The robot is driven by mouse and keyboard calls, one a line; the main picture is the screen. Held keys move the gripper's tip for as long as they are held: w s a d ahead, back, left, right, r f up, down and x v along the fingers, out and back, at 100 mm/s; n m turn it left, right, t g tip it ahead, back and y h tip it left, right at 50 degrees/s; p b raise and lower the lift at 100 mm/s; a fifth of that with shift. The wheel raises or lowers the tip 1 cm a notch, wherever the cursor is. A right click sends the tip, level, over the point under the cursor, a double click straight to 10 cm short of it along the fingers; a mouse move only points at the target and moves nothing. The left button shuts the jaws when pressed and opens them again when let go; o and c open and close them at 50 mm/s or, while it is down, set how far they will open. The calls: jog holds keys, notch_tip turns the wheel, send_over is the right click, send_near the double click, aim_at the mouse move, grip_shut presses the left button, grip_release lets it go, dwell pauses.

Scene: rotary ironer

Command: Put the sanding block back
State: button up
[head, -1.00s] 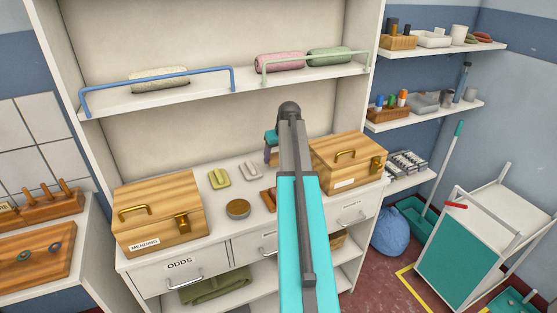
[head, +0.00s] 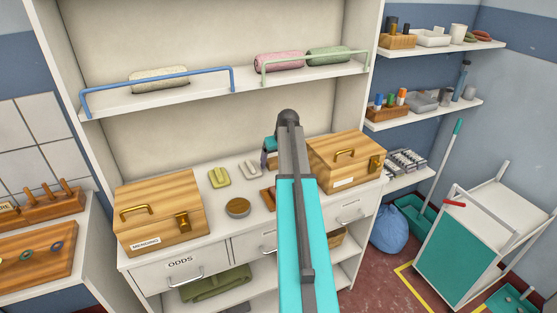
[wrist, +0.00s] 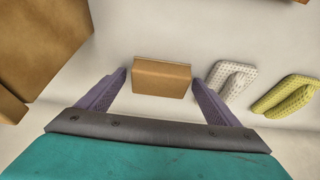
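A tan-brown block (wrist: 162,78), which I take to be the sanding block, sits on the pale counter in the wrist view. My gripper (wrist: 161,76) is open, with one purple finger on each side of the block and a small gap at both sides. I cannot tell how far down the fingertips reach beside it. In the head view my gripper (head: 269,158) is low over the counter, left of the right wooden box (head: 340,170). My own arm partly covers it, and the block is not clear there.
A pale grey scrubber (head: 249,169), a yellow-green scrubber (head: 219,177) and a round dish (head: 238,207) lie left of my gripper. The wooden mending box (head: 160,215) stands farther left. A shelf with rolled towels (head: 280,61) and rails is above. A reddish-brown item (head: 268,198) lies partly behind my arm.

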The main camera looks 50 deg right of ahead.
jog(key=shift+r, duration=0.25)
jog(key=b+v, duration=0.2)
jog(key=v, duration=1)
dwell(0.3)
jog(key=shift+w+f, duration=0.1)
jog(key=shift+w, duration=0.05)
dwell(0.6)
